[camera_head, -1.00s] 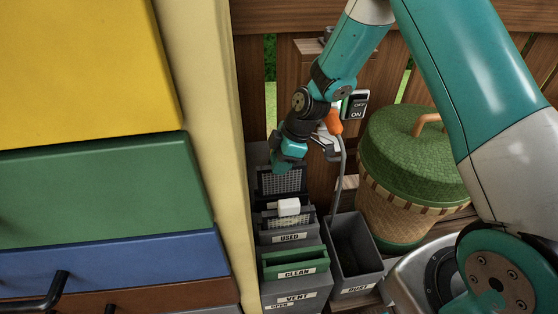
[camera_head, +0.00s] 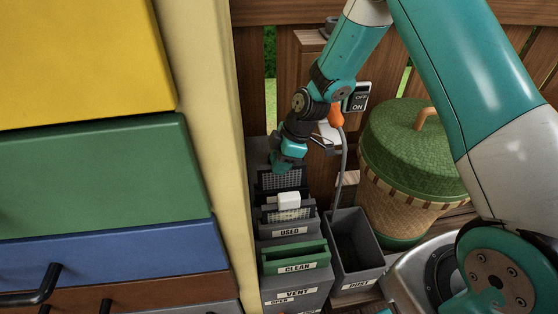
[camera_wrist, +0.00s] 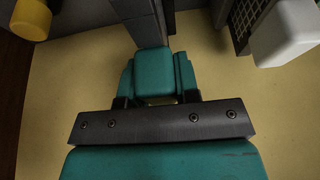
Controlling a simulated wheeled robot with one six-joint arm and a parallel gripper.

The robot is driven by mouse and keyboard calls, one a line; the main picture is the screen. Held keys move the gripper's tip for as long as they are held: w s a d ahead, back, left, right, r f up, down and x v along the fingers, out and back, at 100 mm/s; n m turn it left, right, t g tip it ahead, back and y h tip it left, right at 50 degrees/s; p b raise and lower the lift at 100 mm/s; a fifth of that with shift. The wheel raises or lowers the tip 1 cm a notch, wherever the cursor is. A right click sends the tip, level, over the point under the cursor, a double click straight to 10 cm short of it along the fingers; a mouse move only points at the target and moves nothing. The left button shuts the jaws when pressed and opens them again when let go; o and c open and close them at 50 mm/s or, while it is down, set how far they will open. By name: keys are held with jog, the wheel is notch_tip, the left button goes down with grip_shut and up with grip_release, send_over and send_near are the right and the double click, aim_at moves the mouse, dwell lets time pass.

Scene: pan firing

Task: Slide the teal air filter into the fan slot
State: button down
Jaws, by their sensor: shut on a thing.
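My gripper (camera_wrist: 155,78) is shut on a teal block (camera_wrist: 153,60), which I take for the handle of the teal air filter. The fingers lie on both sides of it. In the head view my gripper (camera_head: 284,162) points down at the grey housing, just above a dark-framed mesh panel (camera_head: 282,181). I cannot tell whether this mesh belongs to the held filter or to the fan slot. The filter's lower part is hidden from the wrist view.
A white-handled mesh filter (camera_head: 288,201) stands at the USED holder (camera_head: 290,231). In front is the green-edged CLEAN holder (camera_head: 297,267), then VENT. An open DUST bin (camera_head: 355,245) and a green-lidded basket (camera_head: 418,150) stand right. Colored drawers (camera_head: 100,170) and a pale post (camera_head: 205,130) border the left.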

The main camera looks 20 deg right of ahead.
jog(key=shift+r+p, duration=1.9)
jog(key=shift+r, duration=0.4)
jog(key=shift+f+b, duration=1.55)
jog(key=shift+f, duration=0.65)
jog(key=shift+r+p, duration=1.7)
jog(key=shift+r, duration=0.6)
